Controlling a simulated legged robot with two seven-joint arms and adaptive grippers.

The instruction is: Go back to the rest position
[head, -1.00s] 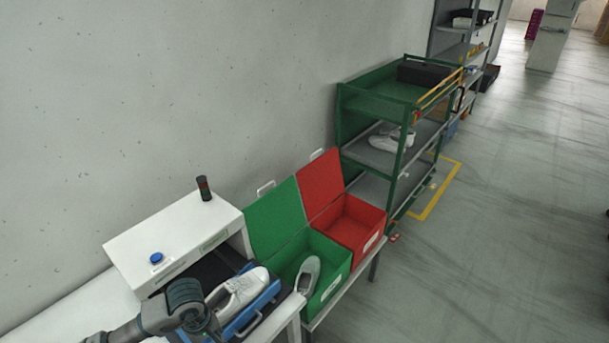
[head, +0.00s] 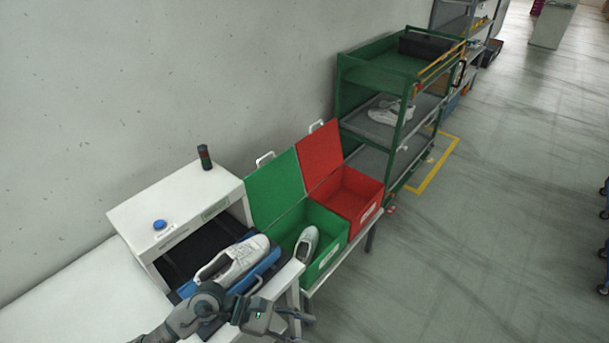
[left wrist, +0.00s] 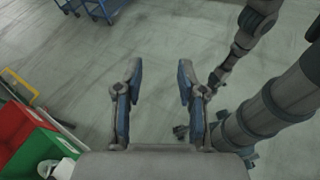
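My left gripper (head: 278,312) is in the lower middle of the head view, in front of the white machine's table and clear of the shoes. In the left wrist view its two fingers (left wrist: 160,72) are apart with only floor between them, so it is open and empty. A white shoe (head: 236,260) lies on a blue tray (head: 264,270) at the machine's opening. Another light shoe (head: 306,244) leans in the green box (head: 329,258). Part of another arm of mine shows at the right of the left wrist view; its gripper cannot be made out clearly.
The open red box (head: 364,222) stands beside the green one, with no shoe visible in it. Behind are a green shelf rack (head: 376,84) and white shoes (head: 391,111). The white machine (head: 180,212) has a blue button. The floor on the right (head: 480,230) is largely clear.

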